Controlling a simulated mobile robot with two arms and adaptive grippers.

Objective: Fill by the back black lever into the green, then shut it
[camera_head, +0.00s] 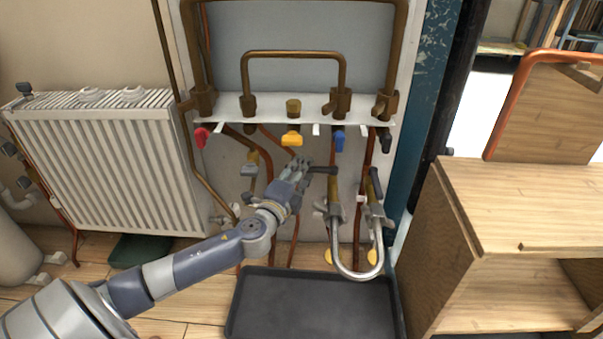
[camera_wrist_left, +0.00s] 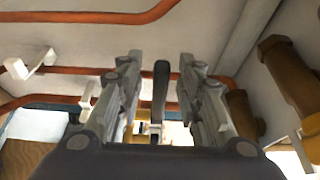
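My left gripper (camera_head: 304,166) is at the left end of a black lever (camera_head: 322,170) on the left valve of the silver looped hose (camera_head: 356,277). This lever points left, roughly level. In the left wrist view a black lever (camera_wrist_left: 160,88) stands between the fingers of my left gripper (camera_wrist_left: 158,62), which are open with a gap on both sides. A second black lever (camera_head: 375,182) is on the right valve and points upward. I see no gauge or green mark in either view. My right gripper is not in view.
Yellow (camera_head: 291,139), blue (camera_head: 339,139), red (camera_head: 202,137) and black (camera_head: 386,140) handles hang under the white rail above. Copper pipes run close around the gripper. A dark tray (camera_head: 310,305) lies below. A wooden shelf unit (camera_head: 520,205) stands right, a white radiator (camera_head: 110,165) left.

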